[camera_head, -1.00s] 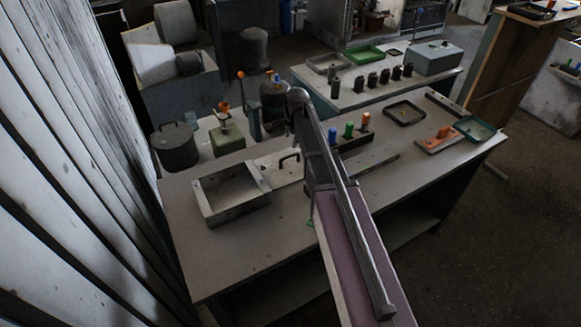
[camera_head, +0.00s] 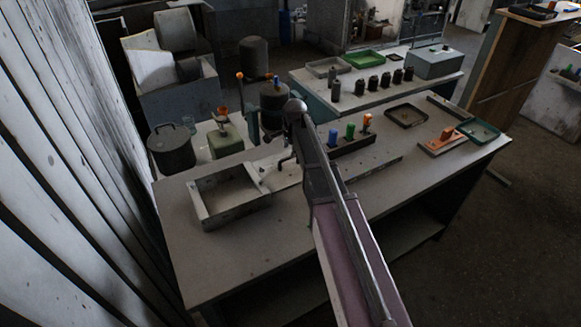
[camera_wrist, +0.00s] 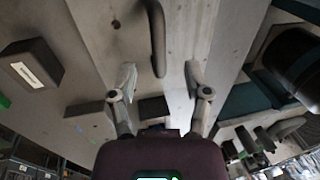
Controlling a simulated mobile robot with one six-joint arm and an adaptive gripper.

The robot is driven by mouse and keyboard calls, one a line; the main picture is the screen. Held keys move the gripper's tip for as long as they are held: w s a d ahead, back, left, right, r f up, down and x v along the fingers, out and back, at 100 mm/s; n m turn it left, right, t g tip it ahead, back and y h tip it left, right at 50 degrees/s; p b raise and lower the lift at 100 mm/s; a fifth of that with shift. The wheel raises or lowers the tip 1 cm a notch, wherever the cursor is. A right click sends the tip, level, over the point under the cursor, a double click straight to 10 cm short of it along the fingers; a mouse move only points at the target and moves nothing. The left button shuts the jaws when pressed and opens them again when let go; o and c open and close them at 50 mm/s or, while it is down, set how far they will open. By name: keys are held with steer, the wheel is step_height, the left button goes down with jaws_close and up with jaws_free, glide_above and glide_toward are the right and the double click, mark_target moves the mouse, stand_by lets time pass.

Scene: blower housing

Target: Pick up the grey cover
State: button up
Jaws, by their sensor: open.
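The grey cover (camera_head: 287,172) is a flat light plate with a raised bar handle, lying on the workbench just right of the open metal housing (camera_head: 232,196). My arm hides part of it in the head view. In the wrist view the cover (camera_wrist: 100,30) fills the upper middle, and its dark curved handle (camera_wrist: 157,38) stands out from it. My gripper (camera_wrist: 160,82) is open and empty, its two fingers spread either side of the handle's line. The handle appears beyond the fingertips, not between them. The fingers are hidden in the head view.
A rack with blue, green and orange-topped pieces (camera_head: 350,143) stands right of my arm. A black tray (camera_head: 406,116), an orange-handled tool (camera_head: 444,140) and a green tray (camera_head: 478,131) lie farther right. A dark pot (camera_head: 172,149) stands behind left. The front of the workbench (camera_head: 250,255) is clear.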

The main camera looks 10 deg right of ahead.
mark_target(289, 157)
steer(key=shift+b+x, duration=2.6)
steer(key=shift+d, duration=0.1)
jaws_close()
